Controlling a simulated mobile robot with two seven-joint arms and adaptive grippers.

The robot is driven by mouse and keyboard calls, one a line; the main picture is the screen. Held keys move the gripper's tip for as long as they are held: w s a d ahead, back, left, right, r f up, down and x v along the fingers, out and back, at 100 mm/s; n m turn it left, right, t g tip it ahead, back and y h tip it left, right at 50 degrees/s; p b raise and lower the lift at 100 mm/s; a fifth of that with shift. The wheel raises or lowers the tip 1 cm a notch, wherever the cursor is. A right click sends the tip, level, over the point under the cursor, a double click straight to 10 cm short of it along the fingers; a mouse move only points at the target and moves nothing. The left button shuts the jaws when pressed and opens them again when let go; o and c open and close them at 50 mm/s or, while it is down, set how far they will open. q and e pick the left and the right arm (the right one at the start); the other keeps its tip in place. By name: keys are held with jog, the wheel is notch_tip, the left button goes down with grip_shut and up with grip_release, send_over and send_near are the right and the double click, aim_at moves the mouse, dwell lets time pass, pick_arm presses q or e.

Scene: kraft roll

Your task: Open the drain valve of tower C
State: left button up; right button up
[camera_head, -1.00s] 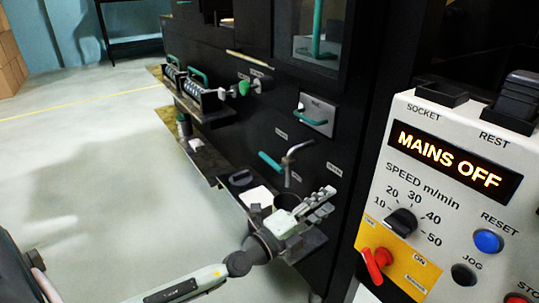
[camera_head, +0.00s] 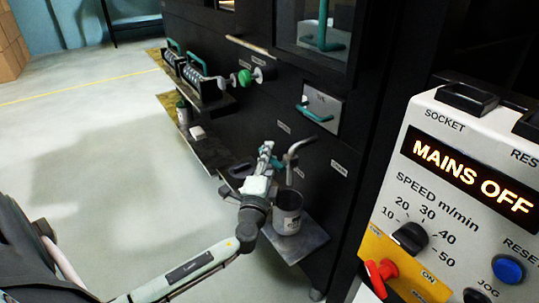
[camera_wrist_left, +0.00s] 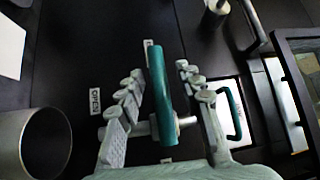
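The drain valve's teal lever (camera_wrist_left: 158,85) stands between the fingers of my left gripper (camera_wrist_left: 163,100) in the left wrist view. The fingers are apart, one on each side of the lever, with gaps visible. An OPEN label (camera_wrist_left: 95,100) is on the black panel to the left of the lever. In the head view my left gripper (camera_head: 266,160) is at the panel beside the bent metal spout (camera_head: 292,158) and mostly hides the lever. A metal can (camera_head: 287,213) stands on a shelf under the spout. My right gripper is not in view.
The shelf (camera_head: 312,238) juts from the dark machine below my gripper. A teal-handled plate (camera_head: 318,110) is above right. A control box reading MAINS OFF (camera_head: 475,175) fills the right side. The floor at left is clear.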

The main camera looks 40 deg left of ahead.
pick_arm(q)
jog(key=shift+w, duration=0.15)
grip_shut()
dwell(0.5)
